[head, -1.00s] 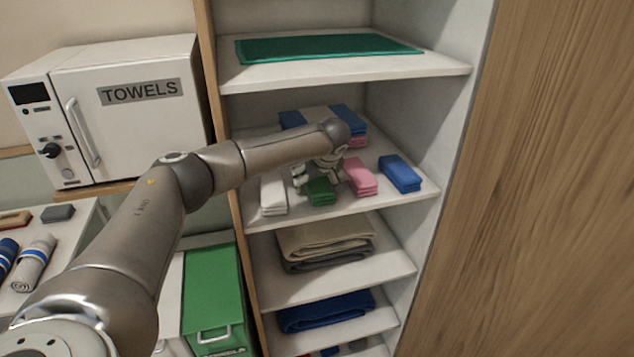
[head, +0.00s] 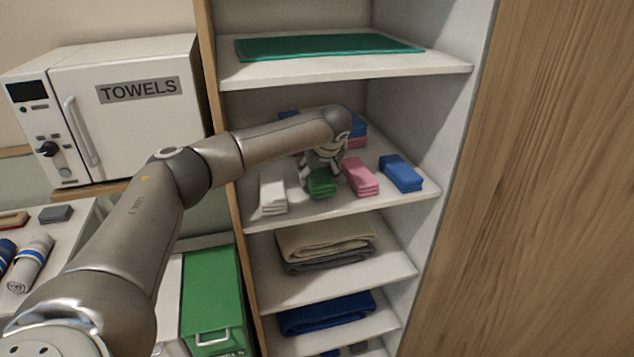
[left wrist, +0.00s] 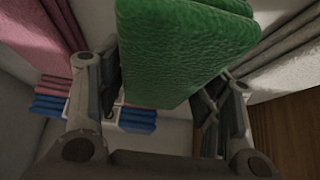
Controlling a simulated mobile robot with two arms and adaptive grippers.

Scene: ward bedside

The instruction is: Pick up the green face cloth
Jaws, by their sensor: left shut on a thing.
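The green face cloth (head: 321,183), a small folded stack, is on the second shelf from the top in the head view, between a white cloth and a pink cloth. My left gripper (head: 319,174) reaches down to it from behind and above. In the left wrist view the cloth (left wrist: 185,45) fills the space between the two fingers of the left gripper (left wrist: 160,95), which is shut on it. In the head view I cannot tell whether the cloth is clear of the shelf. My right gripper is in neither view.
A white cloth (head: 273,190) lies close on the left, a pink cloth (head: 360,177) close on the right, and a blue cloth (head: 401,173) farther right. More folded cloths (head: 357,129) lie behind. The top shelf (head: 345,73) is above, and a wooden panel (head: 530,190) stands right.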

